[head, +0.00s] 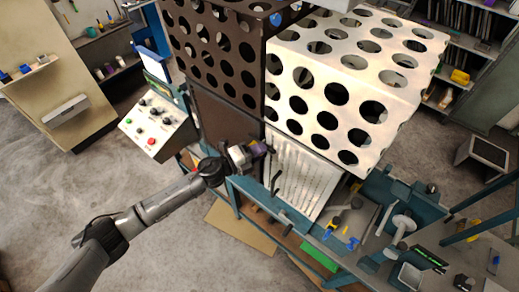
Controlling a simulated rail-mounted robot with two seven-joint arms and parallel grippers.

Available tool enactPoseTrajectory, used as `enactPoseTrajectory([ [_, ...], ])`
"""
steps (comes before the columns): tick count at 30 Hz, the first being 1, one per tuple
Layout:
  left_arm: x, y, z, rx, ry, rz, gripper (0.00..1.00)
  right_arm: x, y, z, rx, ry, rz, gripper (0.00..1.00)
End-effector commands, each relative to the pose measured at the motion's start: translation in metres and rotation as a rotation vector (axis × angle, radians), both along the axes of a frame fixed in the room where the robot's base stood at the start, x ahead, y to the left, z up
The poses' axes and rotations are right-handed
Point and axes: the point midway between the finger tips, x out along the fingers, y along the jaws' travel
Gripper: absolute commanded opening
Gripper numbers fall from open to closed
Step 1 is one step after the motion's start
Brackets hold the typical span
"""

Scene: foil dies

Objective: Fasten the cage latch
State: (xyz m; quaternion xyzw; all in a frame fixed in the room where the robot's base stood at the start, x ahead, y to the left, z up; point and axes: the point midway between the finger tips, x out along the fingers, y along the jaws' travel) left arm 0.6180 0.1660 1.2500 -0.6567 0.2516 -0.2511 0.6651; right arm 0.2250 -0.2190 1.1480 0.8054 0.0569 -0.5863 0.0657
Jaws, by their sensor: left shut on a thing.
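The cage has a dark brown perforated part (222,52) on the left and a pale perforated part (345,75) on the right. They meet at a vertical corner in the upper middle of the head view. My left gripper (254,148) is at the lower end of that corner, its arm reaching in from the lower left. It is shut on a small part there, which appears to be the cage latch (270,149). The fingers hide most of it, and I cannot tell whether the latch is engaged. My right gripper is not in view.
A control panel (158,122) with buttons stands left of the cage. A teal-framed bench (375,262) with tools runs along the lower right, below the cage. A pale ribbed sheet (300,178) is under the pale part. Grey floor (150,235) is open at lower left.

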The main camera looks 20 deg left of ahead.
Motion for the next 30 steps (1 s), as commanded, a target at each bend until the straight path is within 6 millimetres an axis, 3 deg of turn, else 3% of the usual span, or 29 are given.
enactPoseTrajectory([
  [11,0.000,0.000,0.000,0.005,-0.003,0.000,0.00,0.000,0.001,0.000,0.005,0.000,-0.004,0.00],
  [12,0.000,0.000,0.000,0.005,-0.003,0.000,0.21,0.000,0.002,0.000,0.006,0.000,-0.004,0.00],
  [18,0.000,0.000,0.000,0.004,-0.002,0.000,0.38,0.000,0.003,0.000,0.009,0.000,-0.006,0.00],
  [26,-0.001,0.001,-0.001,0.004,-0.002,0.000,0.38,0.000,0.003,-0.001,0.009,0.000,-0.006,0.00],
  [30,-0.011,0.011,-0.003,0.005,0.000,0.001,0.38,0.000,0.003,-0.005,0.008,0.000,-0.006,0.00],
])
